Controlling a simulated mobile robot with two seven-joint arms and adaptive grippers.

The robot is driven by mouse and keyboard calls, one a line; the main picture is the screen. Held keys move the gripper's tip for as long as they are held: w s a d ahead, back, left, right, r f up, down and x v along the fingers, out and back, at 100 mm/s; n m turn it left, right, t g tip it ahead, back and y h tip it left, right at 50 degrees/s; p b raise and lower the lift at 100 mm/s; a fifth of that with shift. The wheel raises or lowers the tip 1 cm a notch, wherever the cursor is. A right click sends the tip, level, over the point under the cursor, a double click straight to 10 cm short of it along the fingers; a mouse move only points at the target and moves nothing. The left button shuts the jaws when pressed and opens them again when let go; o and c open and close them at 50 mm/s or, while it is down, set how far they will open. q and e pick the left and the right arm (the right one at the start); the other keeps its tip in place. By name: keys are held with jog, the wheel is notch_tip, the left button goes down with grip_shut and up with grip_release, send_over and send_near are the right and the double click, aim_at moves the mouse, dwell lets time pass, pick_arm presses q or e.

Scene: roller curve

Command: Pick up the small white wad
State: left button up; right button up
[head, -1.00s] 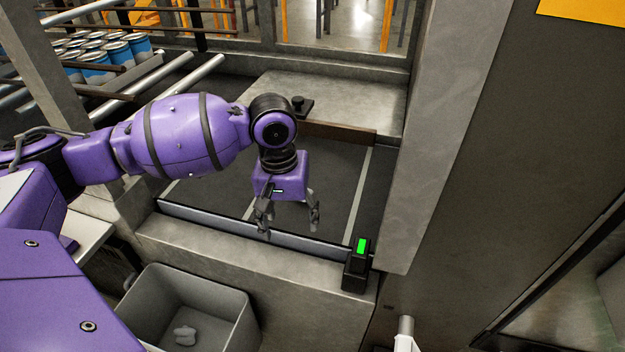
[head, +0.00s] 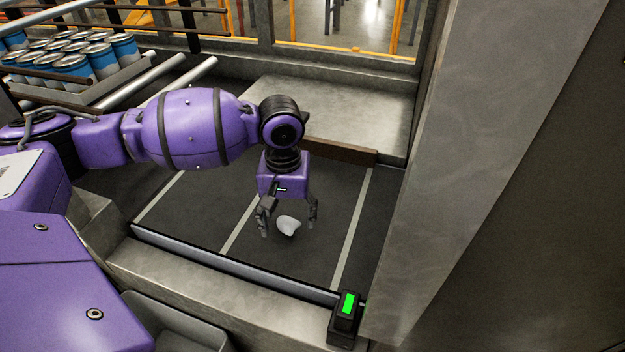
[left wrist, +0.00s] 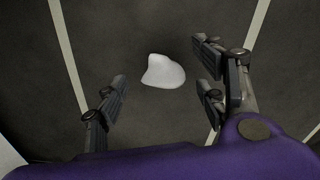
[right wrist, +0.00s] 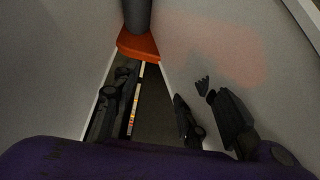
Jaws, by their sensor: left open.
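The small white wad (head: 288,225) lies on the dark belt, between two light cross stripes. In the head view my left gripper (head: 289,232) points down over it with its fingers apart, one on each side. In the left wrist view the wad (left wrist: 163,72) shows whole, beyond and between the open fingertips (left wrist: 160,88), with nothing gripped. My right gripper (right wrist: 155,95) shows only in its own wrist view, with fingers apart and nothing between them.
A metal ledge with a green-lit black box (head: 345,318) borders the belt's near side. A grey post (head: 470,170) stands at right. Blue cans (head: 75,67) stand at upper left. A grey bin (head: 170,325) is partly visible below.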

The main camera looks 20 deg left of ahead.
pick_arm(q)
notch_tip(320, 180, down, 2)
jog(key=shift+s+f, duration=0.1)
jog(key=shift+f, duration=0.05)
jog(key=c, duration=0.9)
pick_arm(e)
jog(key=shift+w+a+r, duration=0.15)
jog(key=shift+w+r, duration=0.05)
jog(key=shift+w, duration=0.35)
